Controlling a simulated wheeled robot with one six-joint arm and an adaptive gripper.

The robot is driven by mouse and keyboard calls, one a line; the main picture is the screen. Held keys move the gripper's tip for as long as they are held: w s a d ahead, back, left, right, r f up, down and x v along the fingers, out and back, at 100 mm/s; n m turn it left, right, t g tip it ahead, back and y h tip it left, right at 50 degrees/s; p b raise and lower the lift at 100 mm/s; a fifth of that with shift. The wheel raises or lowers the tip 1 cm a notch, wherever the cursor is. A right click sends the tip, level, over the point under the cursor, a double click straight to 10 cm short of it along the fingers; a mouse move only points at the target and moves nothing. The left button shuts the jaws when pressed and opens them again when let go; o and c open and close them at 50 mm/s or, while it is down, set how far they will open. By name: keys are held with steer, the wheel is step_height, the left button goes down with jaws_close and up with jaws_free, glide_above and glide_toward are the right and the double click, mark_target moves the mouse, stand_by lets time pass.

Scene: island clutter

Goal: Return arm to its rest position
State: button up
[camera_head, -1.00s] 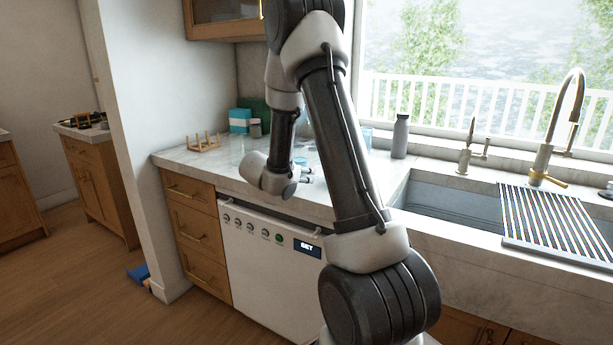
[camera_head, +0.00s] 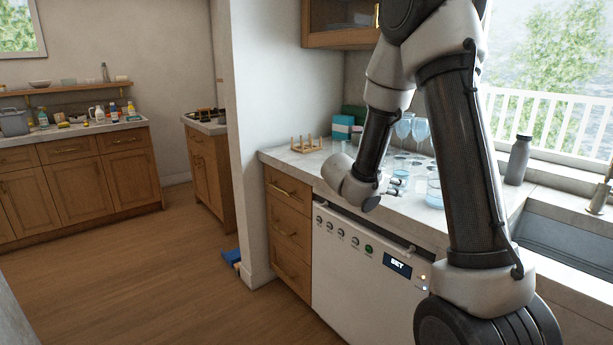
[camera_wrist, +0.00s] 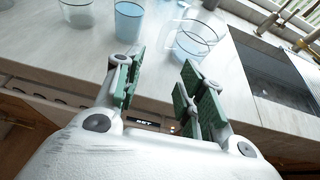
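My gripper (camera_head: 396,186) shows in the head view over the front edge of the counter, above the dishwasher. In the wrist view my gripper (camera_wrist: 160,80) has its two green-padded fingers apart, with nothing between them. My arm is bent, with its large link rising in front of the counter and its wrist low over the counter edge. Clear glasses stand on the counter beyond the gripper, including a blue-tinted glass (camera_wrist: 129,20) and a wide glass (camera_wrist: 194,38). They look apart from the fingers.
The marble counter (camera_head: 285,155) holds a wooden rack (camera_head: 306,144), a teal box (camera_head: 342,126), wine glasses (camera_head: 421,130) and a grey bottle (camera_head: 518,160). A white dishwasher (camera_head: 350,275) is below. A wall end (camera_head: 262,120) stands left, with a blue object (camera_head: 231,256) at its foot. Open floor lies left.

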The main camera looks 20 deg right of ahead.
steer(key=s+d+m+g+y, duration=0.25)
steer(key=s+m+g, duration=0.45)
steer(key=s+m, duration=0.8)
steer(key=s+a+r+m+t+y, duration=0.5)
steer(key=s+a+r+m+y, duration=0.2)
steer(key=s+a, duration=0.7)
step_height(320, 180, up, 3)
steer(key=s+y, duration=0.1)
steer(key=y, duration=0.1)
steer(key=shift+a+m+t+y, duration=0.2)
steer(key=shift+m+t+y, duration=0.15)
steer(key=shift+m+t, duration=0.05)
